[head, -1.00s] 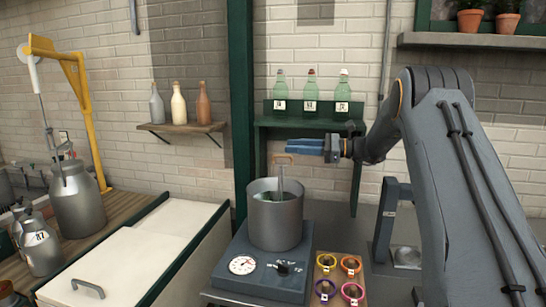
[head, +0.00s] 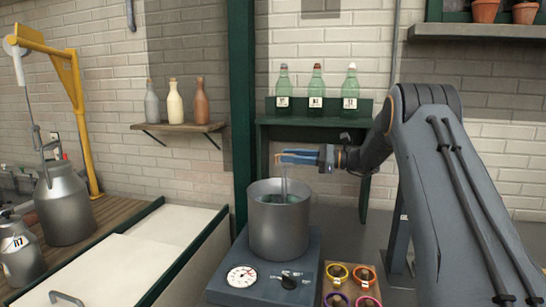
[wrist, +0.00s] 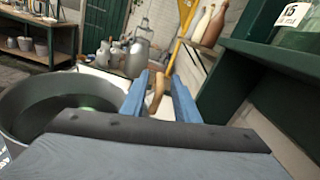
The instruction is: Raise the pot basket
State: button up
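The grey metal pot (head: 278,228) stands on the hot plate (head: 262,268), and its rim and dark inside show at left in the wrist view (wrist: 22,112). The basket's thin upright rod (head: 284,181) rises from the pot to a tan loop handle (head: 277,158). Green matter shows inside the pot; the basket itself is mostly hidden. My gripper (head: 298,157) is above the pot at handle height. In the wrist view its two blue fingers (wrist: 160,88) stand apart on either side of the handle (wrist: 157,94), with gaps between.
A green shelf (head: 310,118) with several green bottles is just behind my gripper. Coloured rings (head: 350,285) lie on a board right of the hot plate. A white-topped counter (head: 120,262) and metal churns (head: 66,205) are at left.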

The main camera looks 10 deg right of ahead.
jog(key=p+x, duration=0.2)
jog(key=x, duration=0.4)
grip_shut()
jog(key=shift+r, duration=0.1)
